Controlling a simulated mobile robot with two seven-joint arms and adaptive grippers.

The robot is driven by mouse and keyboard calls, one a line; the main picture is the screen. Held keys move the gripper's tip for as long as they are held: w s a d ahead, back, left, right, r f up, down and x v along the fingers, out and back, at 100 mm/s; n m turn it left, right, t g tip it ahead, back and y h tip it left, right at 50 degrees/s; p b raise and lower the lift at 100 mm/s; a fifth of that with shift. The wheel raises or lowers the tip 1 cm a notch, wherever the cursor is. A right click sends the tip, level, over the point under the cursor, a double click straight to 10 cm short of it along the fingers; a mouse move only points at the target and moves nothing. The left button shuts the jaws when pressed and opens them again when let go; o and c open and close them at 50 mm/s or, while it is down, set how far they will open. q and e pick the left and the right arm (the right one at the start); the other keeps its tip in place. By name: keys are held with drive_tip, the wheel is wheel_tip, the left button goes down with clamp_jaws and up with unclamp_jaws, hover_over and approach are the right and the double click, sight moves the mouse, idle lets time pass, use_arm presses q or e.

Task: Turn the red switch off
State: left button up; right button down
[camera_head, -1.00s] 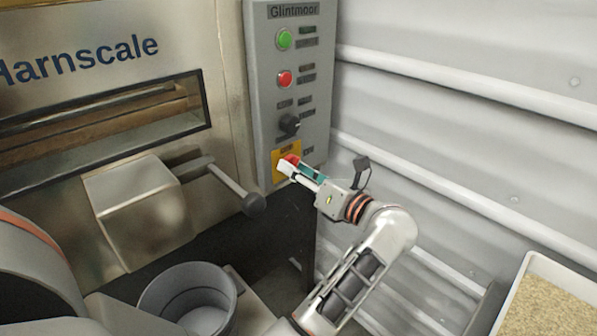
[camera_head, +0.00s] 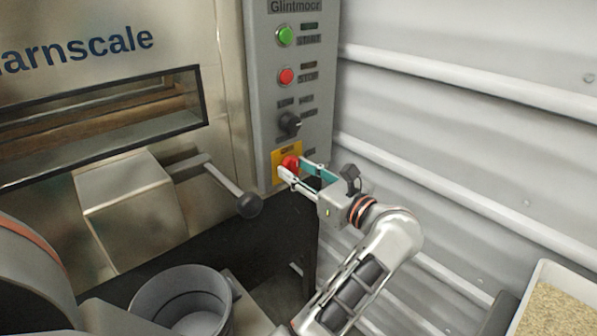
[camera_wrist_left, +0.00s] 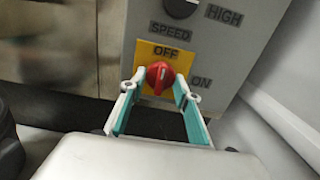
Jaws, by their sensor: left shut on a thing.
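The red switch (camera_head: 290,163) is a rotary knob on a yellow plate (camera_wrist_left: 144,56) low on the grey control panel. In the wrist view the red knob (camera_wrist_left: 160,77) sits between the fingertips, with OFF printed above it and ON to its lower right. A pale mark shows on the knob's face, but its exact setting is hard to read. My left gripper (camera_head: 290,169) reaches the panel from the lower right and is shut on the knob; its white and teal fingers (camera_wrist_left: 157,88) stand on either side of it. My right gripper is not in view.
Above the switch are a black speed knob (camera_head: 289,123), a red stop button (camera_head: 286,76) and a green start button (camera_head: 285,36). A lever with a black ball (camera_head: 248,205) juts out left of the switch. A grey bucket (camera_head: 150,301) stands below; a tray of grain (camera_head: 519,318) is at right.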

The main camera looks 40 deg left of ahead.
use_arm(q)
drive_tip(key=o, duration=1.1)
drive_tip(key=shift+s+d, duration=0.15)
drive_tip(key=shift+d, duration=1.75)
drive_tip(key=shift+s+d, duration=0.15)
drive_tip(key=shift+d, duration=1.75)
